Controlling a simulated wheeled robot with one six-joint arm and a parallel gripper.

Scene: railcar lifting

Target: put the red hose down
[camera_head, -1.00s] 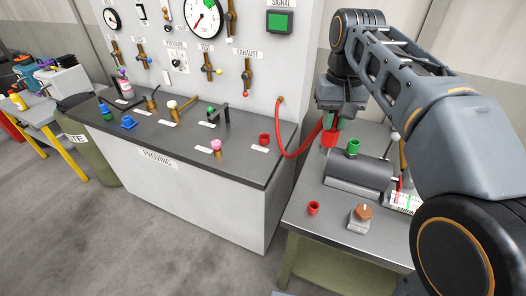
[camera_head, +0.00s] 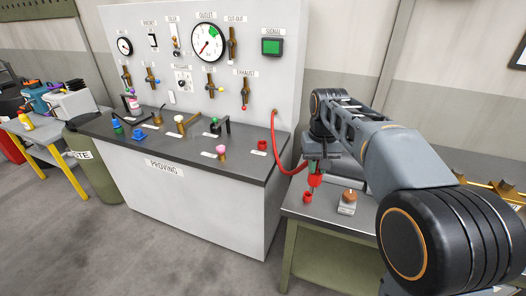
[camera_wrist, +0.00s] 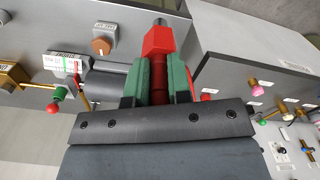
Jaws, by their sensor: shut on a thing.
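The red hose (camera_head: 276,150) runs from the side of the proving bench panel in a sagging loop to my gripper (camera_head: 314,172). In the wrist view, my gripper (camera_wrist: 157,82) has its green-padded fingers shut on the hose's red end fitting (camera_wrist: 160,42). The fitting points out beyond the fingers, with a dark metal tip.
Another red cup (camera_head: 262,146) sits on the proving bench (camera_head: 190,150) among several coloured fittings. A grey cylinder (camera_wrist: 105,82) lies near the gripper. Floor in front is clear.

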